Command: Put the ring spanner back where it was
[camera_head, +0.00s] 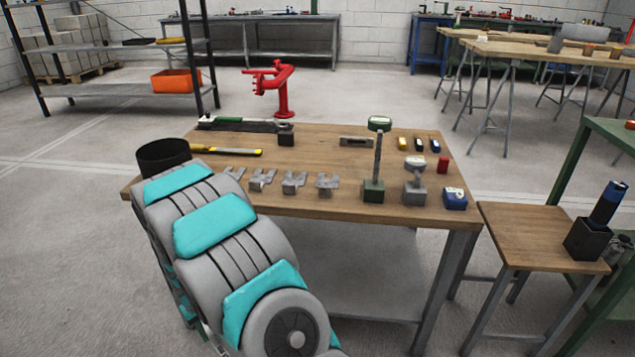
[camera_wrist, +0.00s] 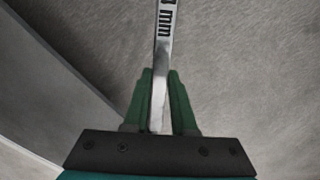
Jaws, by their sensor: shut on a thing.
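In the wrist view my gripper (camera_wrist: 160,78) has its green fingers closed on the flat metal shank of the spanner (camera_wrist: 166,40). Dark lettering ending in "mm" shows on the shank. The spanner points away from the gripper and runs out of the top of the picture, so its ring end is not seen. Behind it is only blurred grey floor and a paler surface at left. In the head view my arm covers the table's front left, and neither the gripper nor the spanner can be made out.
The wooden workbench (camera_head: 300,207) holds a row of grey metal holders (camera_head: 294,183), a yellow-handled tool (camera_head: 215,151), gauges on blocks (camera_head: 374,187) and a blue box (camera_head: 454,198). A black round container (camera_head: 163,153) shows at the left corner. A small table (camera_head: 520,235) stands right.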

